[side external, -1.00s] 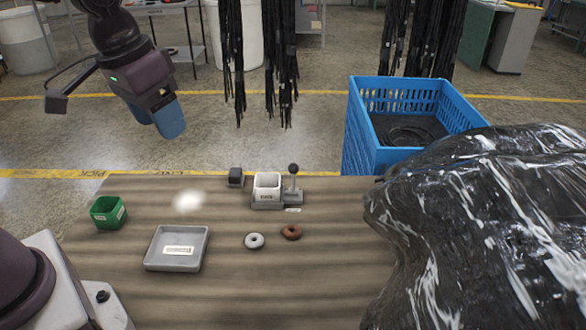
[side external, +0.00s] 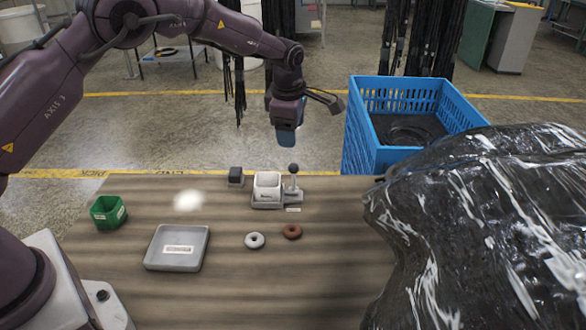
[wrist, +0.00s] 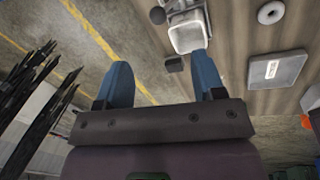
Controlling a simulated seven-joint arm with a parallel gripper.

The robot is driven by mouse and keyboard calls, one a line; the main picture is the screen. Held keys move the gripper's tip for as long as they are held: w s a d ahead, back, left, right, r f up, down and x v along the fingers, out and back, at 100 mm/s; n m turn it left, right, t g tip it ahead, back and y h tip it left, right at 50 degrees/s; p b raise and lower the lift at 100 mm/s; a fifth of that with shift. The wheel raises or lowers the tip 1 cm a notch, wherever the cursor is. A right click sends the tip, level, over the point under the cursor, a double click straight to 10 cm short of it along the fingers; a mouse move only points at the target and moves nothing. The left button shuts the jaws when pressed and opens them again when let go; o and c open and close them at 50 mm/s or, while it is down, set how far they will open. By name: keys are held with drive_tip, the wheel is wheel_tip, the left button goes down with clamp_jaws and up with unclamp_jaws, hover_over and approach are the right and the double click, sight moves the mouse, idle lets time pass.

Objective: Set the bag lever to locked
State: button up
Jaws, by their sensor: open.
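The bag lever (side external: 293,178) is a dark ball knob on a thin upright stem, on a grey base at the right of a small white-grey box (side external: 267,188). The knob also shows in the wrist view (wrist: 158,15), beside the box (wrist: 187,33). A small label lies in front of the lever; I cannot read it. My gripper (side external: 288,140) has blue fingers and hangs above the far edge of the table, behind and above the lever, apart from it. In the wrist view its two fingers (wrist: 163,72) are spread with nothing between them.
On the table are a small dark block (side external: 236,176), a green bin (side external: 108,212), a grey tray (side external: 177,248), a white ring (side external: 254,240) and a brown ring (side external: 292,231). A blue crate (side external: 362,130) and a large black wrapped bundle (side external: 480,230) stand at right. Black hoses (side external: 413,40) hang behind.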

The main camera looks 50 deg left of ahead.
sight(293, 165)
drive_tip(key=shift+n, duration=0.3)
drive_tip(key=f, duration=0.4)
drive_tip(key=w+a+f, duration=0.1)
drive_tip(key=f, duration=0.3)
drive_tip(key=w+f, duration=0.1)
drive_tip(key=f, duration=0.3)
drive_tip(key=shift+a+f, duration=0.2)
drive_tip(key=shift+f, duration=0.15)
drive_tip(key=shift+c, duration=0.3)
clamp_jaws()
